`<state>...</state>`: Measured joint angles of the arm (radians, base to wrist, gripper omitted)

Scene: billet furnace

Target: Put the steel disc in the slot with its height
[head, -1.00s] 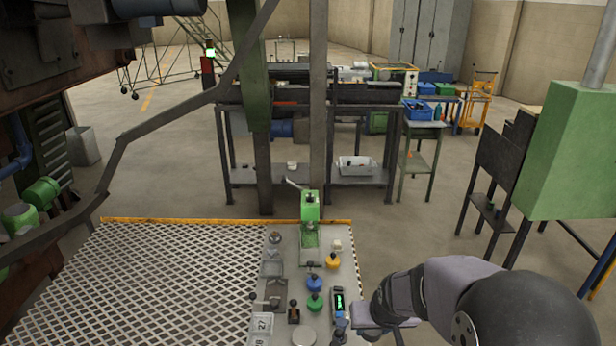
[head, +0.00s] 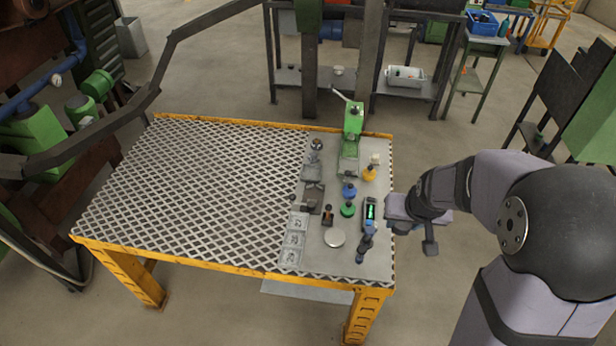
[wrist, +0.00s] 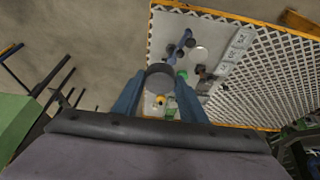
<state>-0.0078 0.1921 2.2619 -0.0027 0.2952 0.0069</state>
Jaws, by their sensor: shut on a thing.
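My gripper (wrist: 159,84) is shut on a dark grey round disc (wrist: 160,75), which looks like the steel disc, held between its two blue fingers. In the head view my gripper (head: 402,224) is off the right edge of the bench, and the disc is hard to make out there. Grey slots with number plates (head: 293,241) stand in a row at the front of the bench's plain grey strip; their numbers are too blurred to read now. They also show in the wrist view (wrist: 240,40). A gauge with a green display (head: 370,211) lies near the right edge.
The yellow-edged bench (head: 200,170) has a wide bare mesh top at left. A pale round plate (head: 334,237), a blue-handled tool (head: 364,243), blue (head: 349,190), green (head: 347,209) and yellow (head: 369,174) knobbed pieces and a green press (head: 352,130) crowd the grey strip.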

